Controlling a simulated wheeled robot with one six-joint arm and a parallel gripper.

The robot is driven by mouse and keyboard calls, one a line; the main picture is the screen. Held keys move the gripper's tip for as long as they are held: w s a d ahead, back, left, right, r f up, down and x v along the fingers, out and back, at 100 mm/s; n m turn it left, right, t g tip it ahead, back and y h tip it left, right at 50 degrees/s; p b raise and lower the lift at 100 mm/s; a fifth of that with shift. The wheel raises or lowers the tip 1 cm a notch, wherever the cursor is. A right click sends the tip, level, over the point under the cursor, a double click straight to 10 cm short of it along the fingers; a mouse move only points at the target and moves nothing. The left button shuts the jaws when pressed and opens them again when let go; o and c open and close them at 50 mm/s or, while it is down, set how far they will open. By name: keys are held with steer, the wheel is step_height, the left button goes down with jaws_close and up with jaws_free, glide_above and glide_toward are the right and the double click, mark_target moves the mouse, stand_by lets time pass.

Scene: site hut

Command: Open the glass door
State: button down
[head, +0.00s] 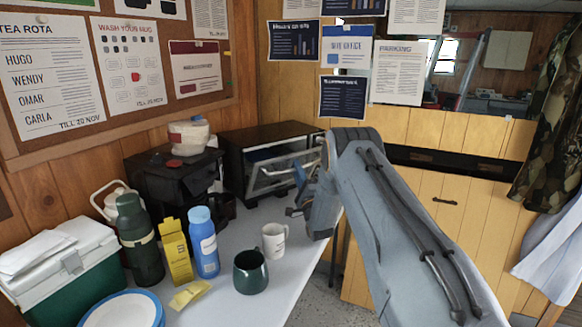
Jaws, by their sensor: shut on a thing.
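The glass door (268,180) is the pale-framed front of a black oven-like box (232,160) at the back of the white table. A light bar runs along the door's upper part. My gripper (300,178) is at the right side of the door, shut on what looks like its handle (283,170). My grey arm reaches in from the lower right and hides the box's right side. The exact grip is small and partly hidden. I cannot tell clearly how far the door stands open.
A white mug (274,240), dark green mug (250,272), blue bottle (204,243), yellow carton (176,252) and green flask (139,240) stand in front. A black machine (172,180) is left of the box. A cool box (60,265) is at left.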

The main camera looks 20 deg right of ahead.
steer(key=shift+s+d+f, duration=0.2)
steer(key=shift+s+f, duration=0.05)
